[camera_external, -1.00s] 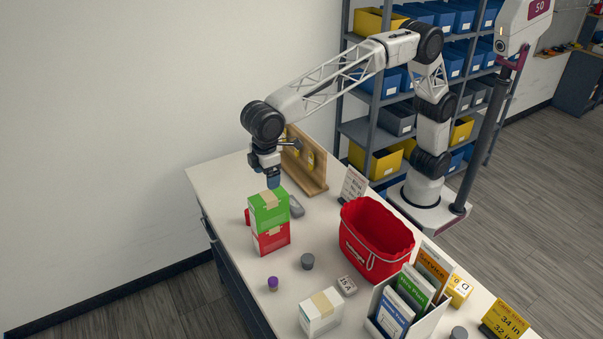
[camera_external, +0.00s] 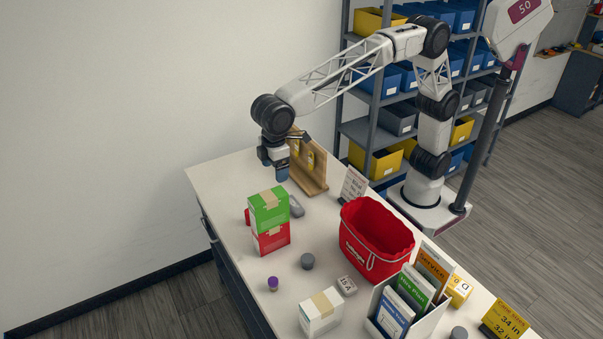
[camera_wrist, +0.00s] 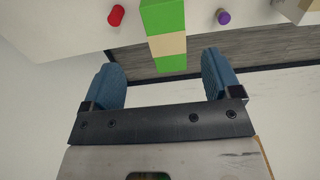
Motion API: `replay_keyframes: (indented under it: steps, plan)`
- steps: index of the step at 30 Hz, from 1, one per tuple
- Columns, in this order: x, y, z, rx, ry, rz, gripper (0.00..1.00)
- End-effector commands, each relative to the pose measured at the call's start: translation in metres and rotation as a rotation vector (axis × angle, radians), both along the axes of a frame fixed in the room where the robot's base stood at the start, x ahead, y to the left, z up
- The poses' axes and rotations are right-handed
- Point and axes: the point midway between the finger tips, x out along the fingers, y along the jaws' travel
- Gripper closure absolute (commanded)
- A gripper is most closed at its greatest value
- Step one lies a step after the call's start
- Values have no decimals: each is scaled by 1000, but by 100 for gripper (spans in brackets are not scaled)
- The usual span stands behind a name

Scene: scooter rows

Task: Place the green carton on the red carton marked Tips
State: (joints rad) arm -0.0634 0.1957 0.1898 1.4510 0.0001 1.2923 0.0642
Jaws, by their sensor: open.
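The green carton (camera_external: 269,210) sits on top of the red carton (camera_external: 271,239) at the left side of the table, the two stacked upright and touching. Any marking on the red carton cannot be read here. The green carton also shows in the wrist view (camera_wrist: 163,28), beyond the fingertips, with a tan strip across it. My gripper (camera_external: 274,168) is open and empty, above the table behind the stack and apart from it. Its two blue fingers (camera_wrist: 165,80) show spread in the wrist view with nothing between them.
A red bin (camera_external: 375,240) stands right of the stack. A grey cylinder (camera_external: 307,261), a purple-capped item (camera_external: 273,283) and a white carton (camera_external: 321,313) stand nearer the front. A wooden stand (camera_external: 308,170) is close by my gripper. A small red item (camera_wrist: 116,15) lies near the stack.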

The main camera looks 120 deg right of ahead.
Motion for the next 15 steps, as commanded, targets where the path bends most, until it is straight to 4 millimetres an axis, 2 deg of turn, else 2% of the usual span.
replay_keyframes:
  steps: [9, 15]
  plan:
    - [-87, -15, 18, 0, -37, -3, 16]
    - [-146, -23, 21, 0, -59, -5, 16]
